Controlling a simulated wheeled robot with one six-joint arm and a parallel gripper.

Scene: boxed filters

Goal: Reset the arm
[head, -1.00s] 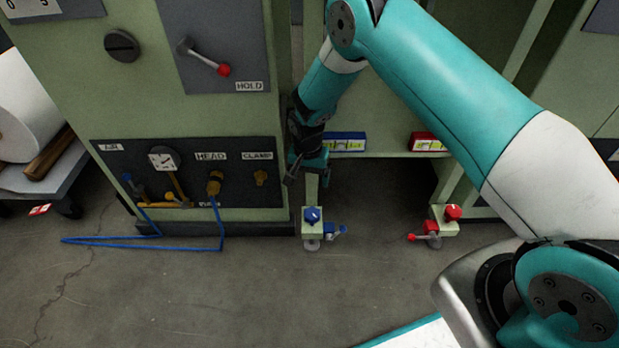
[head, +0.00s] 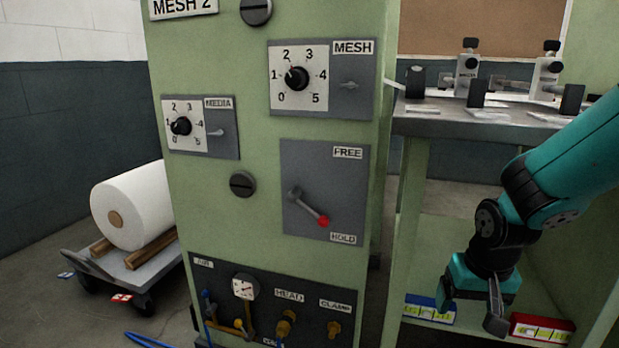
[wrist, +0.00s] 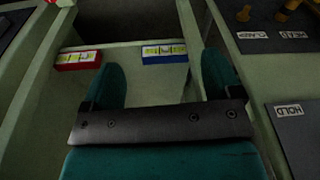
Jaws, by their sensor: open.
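My gripper (head: 470,303) hangs at the lower right of the head view, pointing down, in front of the low shelf of the green frame. Its jaws are apart with nothing between them. In the wrist view my gripper (wrist: 158,88) shows two teal fingers spread wide. A blue box with a label (head: 430,309) lies on the shelf just left of the gripper. A red box with a label (head: 542,328) lies to its right. In the wrist view the red box (wrist: 78,60) is at left and the blue box (wrist: 164,53) near the middle, both beyond the fingers.
The green machine cabinet (head: 265,120) stands left of my arm, with dials and a red-tipped lever (head: 310,207). A metal bench (head: 460,123) with clamps is behind my arm. A white roll (head: 140,206) rests on a low cart (head: 150,268) at left.

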